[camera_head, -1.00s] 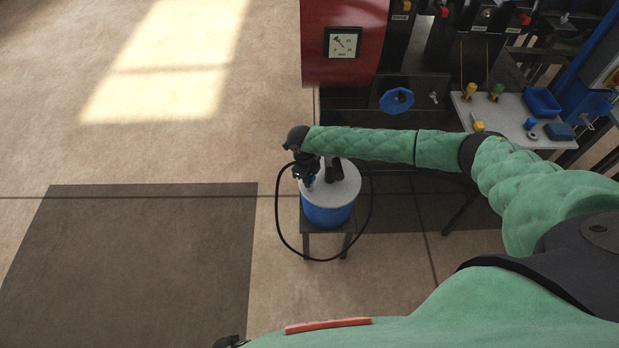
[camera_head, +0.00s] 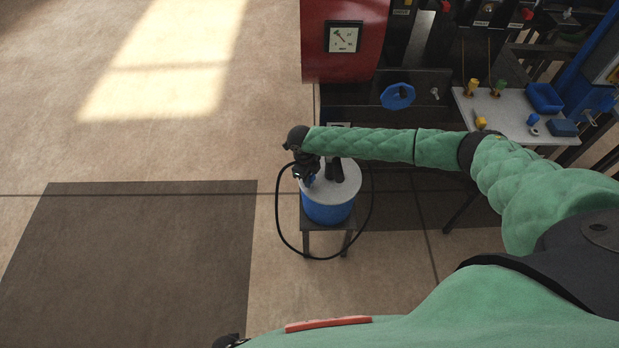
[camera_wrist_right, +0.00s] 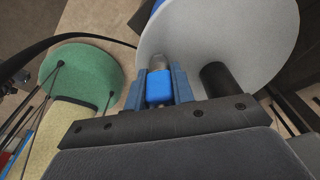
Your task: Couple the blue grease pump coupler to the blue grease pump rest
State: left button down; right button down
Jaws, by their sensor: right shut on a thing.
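The blue grease pump coupler (camera_wrist_right: 159,88) is a small blue block with a grey metal end, between the fingers of my right gripper (camera_wrist_right: 160,91) in the right wrist view. The gripper is shut on it. In the head view my right gripper (camera_head: 307,181) is low over the left part of the pale lid of the blue grease pump drum (camera_head: 327,208). The lid (camera_wrist_right: 240,40) fills the top of the wrist view. The coupler's metal end points at the lid; I cannot tell whether it touches anything. The rest itself is not clearly seen. My left gripper is not identifiable.
A dark post (camera_wrist_right: 215,80) stands on the lid beside the gripper. A black hose (camera_head: 277,215) loops around the drum, which sits on a small stand (camera_head: 328,228). A press with a blue handwheel (camera_head: 397,96) and a side table (camera_head: 505,108) stand behind. Floor at left is clear.

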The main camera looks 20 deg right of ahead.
jog(key=c, duration=1.1)
grip_release()
jog(key=shift+r, duration=0.1)
